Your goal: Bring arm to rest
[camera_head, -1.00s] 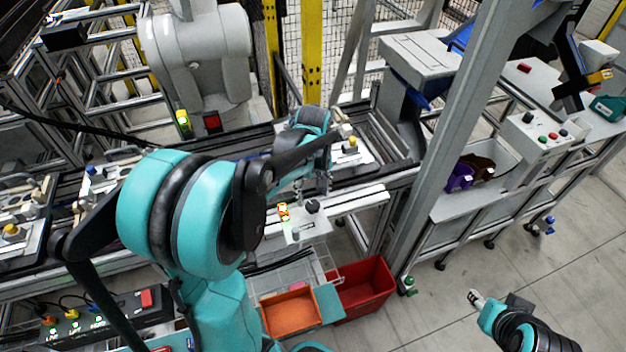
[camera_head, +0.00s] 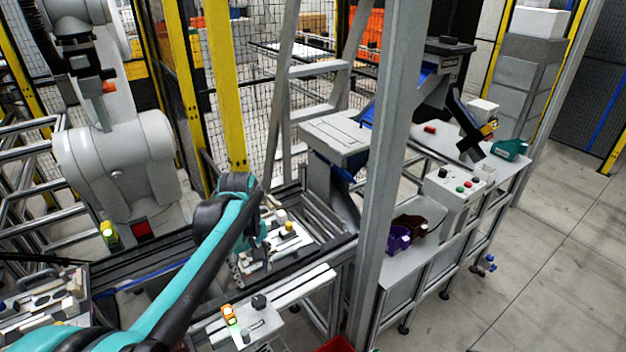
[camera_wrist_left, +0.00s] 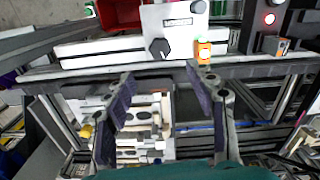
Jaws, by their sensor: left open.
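My left arm, teal and black, reaches in from the lower left in the head view. My left gripper (camera_head: 243,268) is at its far end, over the conveyor beside a pallet fixture (camera_head: 290,243); its fingers are small and partly hidden there. In the left wrist view the left gripper (camera_wrist_left: 163,92) shows two dark padded fingers spread apart with nothing between them. The pallet fixture (camera_wrist_left: 145,128) with its light blocks lies beyond and below the fingers. My right gripper is out of the head view.
A panel with a lit orange-green indicator (camera_head: 229,314) and a black knob (camera_head: 259,301) is near the gripper. A grey post (camera_head: 380,190) stands to the right. A side table holds purple (camera_head: 398,240) and brown bins. A red bin (camera_head: 335,344) is below. Floor at right is clear.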

